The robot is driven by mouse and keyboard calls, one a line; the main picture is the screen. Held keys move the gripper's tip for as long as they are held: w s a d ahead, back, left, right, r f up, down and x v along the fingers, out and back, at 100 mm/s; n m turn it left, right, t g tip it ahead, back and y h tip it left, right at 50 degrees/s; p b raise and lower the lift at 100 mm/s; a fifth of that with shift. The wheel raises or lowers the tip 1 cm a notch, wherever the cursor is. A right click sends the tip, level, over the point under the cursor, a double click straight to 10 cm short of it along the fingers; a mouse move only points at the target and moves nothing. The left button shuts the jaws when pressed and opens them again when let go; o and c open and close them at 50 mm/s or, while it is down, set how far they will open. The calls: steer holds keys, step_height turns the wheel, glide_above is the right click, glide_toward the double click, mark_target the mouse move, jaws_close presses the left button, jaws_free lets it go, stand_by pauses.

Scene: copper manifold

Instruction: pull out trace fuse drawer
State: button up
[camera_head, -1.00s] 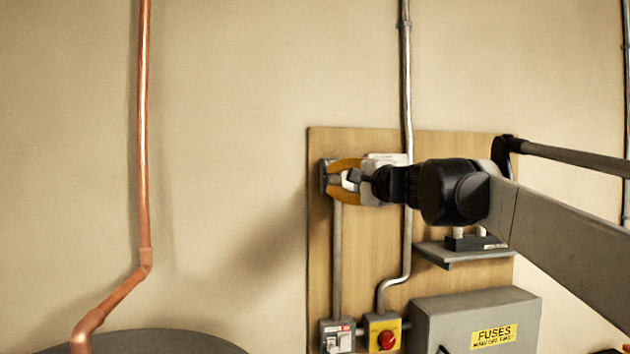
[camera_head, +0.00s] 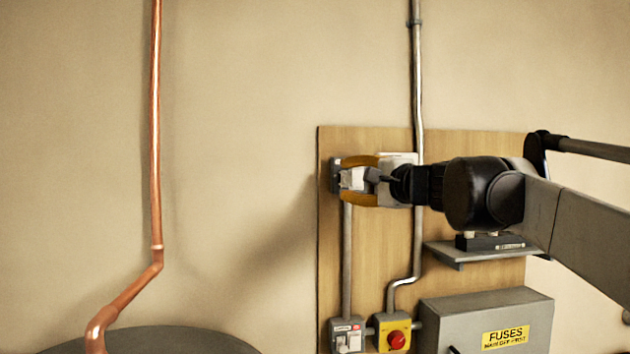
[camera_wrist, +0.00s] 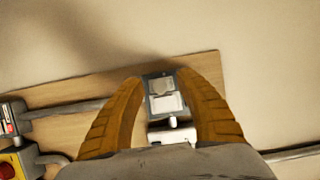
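A small grey fuse holder (camera_head: 336,175) is mounted at the upper left of the wooden board, with a whitish block (camera_head: 352,179) at its front. In the wrist view the grey holder (camera_wrist: 152,88) and its white part (camera_wrist: 167,103) show between my fingertips. My gripper (camera_head: 352,180) is open, its two orange fingers above and below the whitish block in the head view. In the wrist view my gripper (camera_wrist: 163,78) has a finger on each side of the holder. I cannot tell whether the fingers touch it, or how far the drawer is out.
A white box (camera_head: 398,160) is fixed just right of the holder, partly behind my gripper. A shelf (camera_head: 478,252) with a dark block (camera_head: 490,242) is below my arm. A grey FUSES box (camera_head: 485,312), red knob (camera_head: 396,339) and switch (camera_head: 347,338) are lower.

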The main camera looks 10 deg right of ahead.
steer(key=shift+s+d, duration=0.2)
steer(key=v, duration=1.1)
steer(key=shift+s, duration=0.3)
steer(key=shift+a+f, duration=0.1)
